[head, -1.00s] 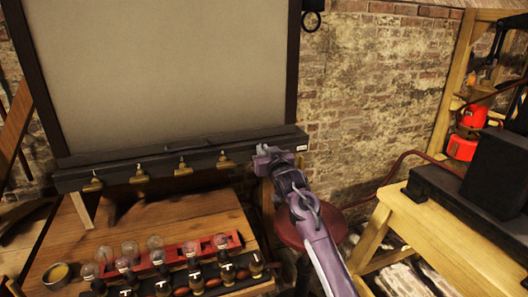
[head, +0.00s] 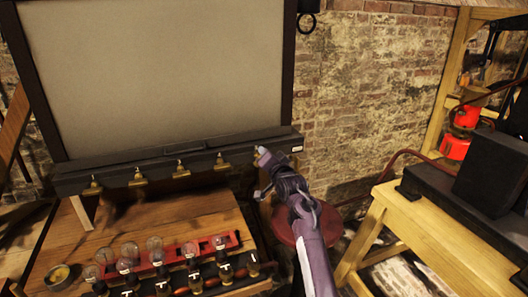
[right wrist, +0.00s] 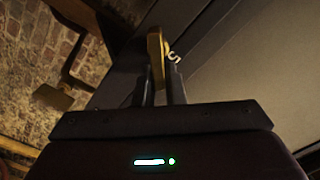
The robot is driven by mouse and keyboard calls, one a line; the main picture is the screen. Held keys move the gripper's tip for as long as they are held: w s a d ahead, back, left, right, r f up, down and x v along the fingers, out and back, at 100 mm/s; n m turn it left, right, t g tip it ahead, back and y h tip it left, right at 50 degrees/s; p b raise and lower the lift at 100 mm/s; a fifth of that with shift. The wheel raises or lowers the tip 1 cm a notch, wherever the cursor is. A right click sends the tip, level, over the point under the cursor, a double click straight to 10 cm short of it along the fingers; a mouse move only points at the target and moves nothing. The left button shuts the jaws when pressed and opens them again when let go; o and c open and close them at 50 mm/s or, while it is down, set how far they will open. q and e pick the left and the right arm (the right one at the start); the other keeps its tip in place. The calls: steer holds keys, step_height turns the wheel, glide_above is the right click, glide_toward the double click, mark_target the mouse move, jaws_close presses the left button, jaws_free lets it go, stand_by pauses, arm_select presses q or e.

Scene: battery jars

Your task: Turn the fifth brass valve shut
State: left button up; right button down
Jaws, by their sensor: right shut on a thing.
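The fifth brass valve (right wrist: 156,52) shows in the right wrist view as a brass handle beside a white "5" on the dark bar. My right gripper (right wrist: 162,88) is shut on it, its two dark fingers around the handle's lower part. In the head view my right gripper (head: 262,160) is at the right end of the dark bar (head: 120,172) under the large pale panel, and mostly hides this valve. Four-part details of its turn are too small to tell. Other brass valves, such as the leftmost one (head: 93,187), hang along the bar to the left. My left gripper is not in view.
A wooden bench below holds glass jars (head: 154,245) in a red rack (head: 232,240) and a row of dark knobs. A round red stool (head: 290,224) stands under my right arm. A yellow wooden table (head: 430,235) with a black box (head: 492,175) is at the right.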

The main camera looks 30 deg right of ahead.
steer(key=m, duration=0.3)
steer(key=m+p, duration=0.1)
steer(key=shift+d+f+m, duration=0.25)
steer(key=shift+f+m, duration=0.05)
steer(key=shift+f, duration=0.1)
steer(key=shift+d+f+m+p, duration=0.15)
steer(key=shift+f+m, duration=0.1)
steer(key=shift+m, duration=0.75)
steer(key=shift+a+f+m+p, duration=0.1)
steer(key=shift+f+m+p, duration=0.1)
steer(key=shift+m, duration=0.8)
steer(key=shift+s, duration=0.1)
steer(key=c, duration=1.5)
jaws_free()
steer(key=shift+d, duration=0.1)
steer(key=b+v, duration=0.2)
steer(key=v, duration=0.5)
steer(key=shift+s, duration=0.4)
